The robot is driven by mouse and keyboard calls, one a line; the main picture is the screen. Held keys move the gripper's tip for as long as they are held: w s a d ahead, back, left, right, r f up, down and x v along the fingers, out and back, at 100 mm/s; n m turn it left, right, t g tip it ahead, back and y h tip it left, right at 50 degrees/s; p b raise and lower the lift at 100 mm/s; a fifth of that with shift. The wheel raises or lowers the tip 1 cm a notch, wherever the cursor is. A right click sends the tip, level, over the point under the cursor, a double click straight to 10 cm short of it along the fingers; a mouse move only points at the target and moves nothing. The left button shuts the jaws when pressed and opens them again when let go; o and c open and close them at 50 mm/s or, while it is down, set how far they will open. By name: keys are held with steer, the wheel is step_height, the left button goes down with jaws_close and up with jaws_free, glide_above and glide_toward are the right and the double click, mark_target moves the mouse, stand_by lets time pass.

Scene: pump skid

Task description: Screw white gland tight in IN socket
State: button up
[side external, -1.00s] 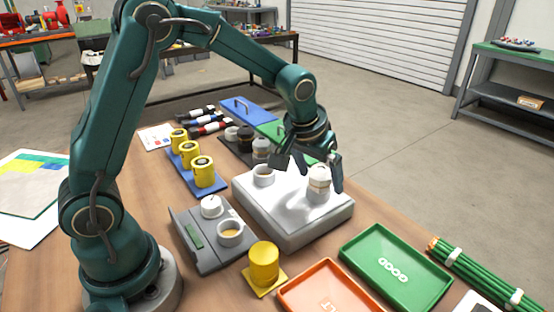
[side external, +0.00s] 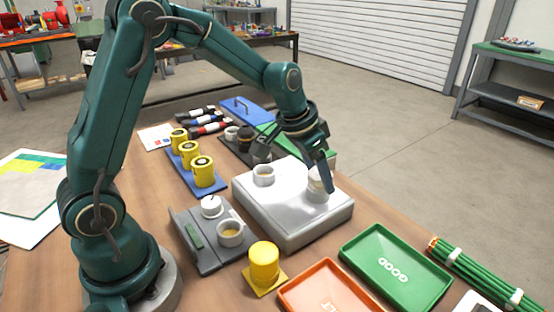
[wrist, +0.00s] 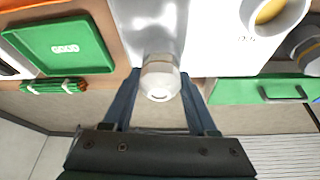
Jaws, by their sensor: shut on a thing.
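The white gland (side external: 314,174) stands upright at the right socket (side external: 317,194) of the pale block (side external: 290,213). In the side view my gripper (side external: 316,172) is at it from above, with one dark finger crossing in front and hiding part of it. In the wrist view the gland (wrist: 160,82) sits between my two fingers, and my gripper (wrist: 160,92) is shut on it. Its thread and the seam with the socket are hidden. No IN label is readable at this socket. The block's other socket (side external: 263,175) is open and empty of any gland.
A grey fixture (side external: 205,240) with a white cap and a cup stands left of the block. A yellow cylinder (side external: 264,262), an orange tray (side external: 330,287) and the green GOOD tray (side external: 395,266) lie in front. Yellow parts (side external: 190,155) stand behind left.

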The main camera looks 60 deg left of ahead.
steer(key=shift+m+g+h, duration=0.25)
steer(key=shift+m+h, duration=0.2)
steer(key=shift+m, duration=0.8)
steer(key=shift+m+g+h, duration=0.25)
steer(key=shift+m+h, duration=0.2)
steer(key=shift+m, duration=0.8)
steer(key=o, duration=1.4)
steer(key=n+y, duration=0.1)
steer(key=n, duration=0.1)
steer(key=n+t, duration=0.1)
steer(key=n, duration=0.1)
steer(key=shift+n+y, duration=0.4)
steer(key=shift+n+y, duration=0.9)
steer(key=shift+n, duration=1.3)
